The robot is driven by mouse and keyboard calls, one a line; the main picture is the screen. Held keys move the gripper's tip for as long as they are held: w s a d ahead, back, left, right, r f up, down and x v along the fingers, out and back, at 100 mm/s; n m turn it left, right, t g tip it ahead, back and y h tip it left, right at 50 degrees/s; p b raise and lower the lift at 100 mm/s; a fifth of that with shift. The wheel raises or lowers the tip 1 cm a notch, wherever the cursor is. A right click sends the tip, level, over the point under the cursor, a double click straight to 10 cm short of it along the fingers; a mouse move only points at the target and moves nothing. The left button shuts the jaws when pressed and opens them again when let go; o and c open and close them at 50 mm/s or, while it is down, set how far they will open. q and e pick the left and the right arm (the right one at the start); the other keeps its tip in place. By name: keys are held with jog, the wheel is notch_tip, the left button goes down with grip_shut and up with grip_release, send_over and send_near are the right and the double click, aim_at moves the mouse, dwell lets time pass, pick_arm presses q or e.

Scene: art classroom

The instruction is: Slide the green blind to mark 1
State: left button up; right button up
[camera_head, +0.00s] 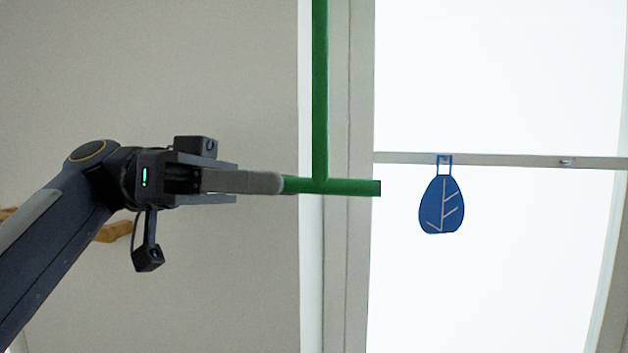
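A green T-shaped bar (320,100), the only green part of a blind in view, hangs upright from the top edge, with a short crossbar at its lower end. My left gripper (270,183) comes in from the left and points right at this crossbar. Its near pale finger covers the crossbar's left end; the other finger is hidden behind it, so I cannot tell whether it is closed on the bar. The crossbar's right end is free. No number or mark 1 can be read. My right gripper is not in view.
A blue leaf-shaped tag (441,205) hangs from a pale horizontal rail (510,160) across the bright window, right of the crossbar. A pale vertical window frame (348,270) stands behind the crossbar. A plain grey-beige surface (230,290) fills the left side.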

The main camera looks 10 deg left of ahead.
aim_at(312, 186)
pick_arm(q)
jog(key=shift+d+p, duration=0.35)
jog(key=shift+d, duration=1.85)
jog(key=shift+c, duration=0.5)
grip_shut()
